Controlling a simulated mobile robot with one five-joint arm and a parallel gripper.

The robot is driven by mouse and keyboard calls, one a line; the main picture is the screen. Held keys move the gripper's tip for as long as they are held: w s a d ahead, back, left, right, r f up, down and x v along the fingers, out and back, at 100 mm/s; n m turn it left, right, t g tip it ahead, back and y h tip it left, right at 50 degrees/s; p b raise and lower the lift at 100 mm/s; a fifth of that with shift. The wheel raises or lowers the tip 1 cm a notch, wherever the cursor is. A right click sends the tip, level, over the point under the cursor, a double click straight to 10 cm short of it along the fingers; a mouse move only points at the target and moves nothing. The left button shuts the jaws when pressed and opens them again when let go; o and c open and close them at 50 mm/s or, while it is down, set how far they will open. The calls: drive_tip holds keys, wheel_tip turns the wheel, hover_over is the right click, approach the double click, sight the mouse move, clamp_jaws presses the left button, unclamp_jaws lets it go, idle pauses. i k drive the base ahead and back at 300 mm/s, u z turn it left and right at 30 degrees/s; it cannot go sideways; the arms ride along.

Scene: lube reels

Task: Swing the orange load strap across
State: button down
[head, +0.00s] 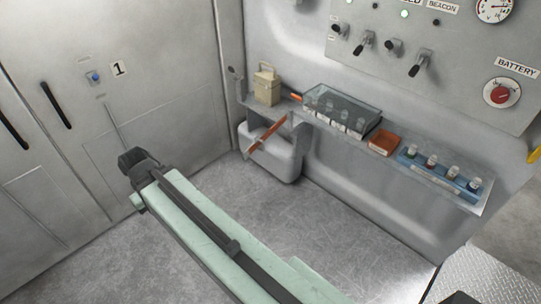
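The orange load strap (268,134) shows in the head view as a narrow orange bar. It slants from the shelf's front edge at upper right down to the lower left, across the front of a grey bin. My gripper (137,163) is the dark end of my pale green arm, at the left over the floor. It is well to the left of the strap and apart from it. Its fingers are too small and dark to tell whether they are open or shut.
A grey shelf (335,127) along the wall carries a beige canister (267,86), a clear-lidded case (343,107), an orange tray (383,143) and a blue rack of vials (438,175). The grey bin (283,160) sits below. A switch panel (440,50) is above. Floor between arm and shelf is clear.

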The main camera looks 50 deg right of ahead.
sight(270, 135)
drive_tip(key=z, duration=0.15)
drive_tip(key=i, duration=0.9)
drive_tip(key=u, duration=0.05)
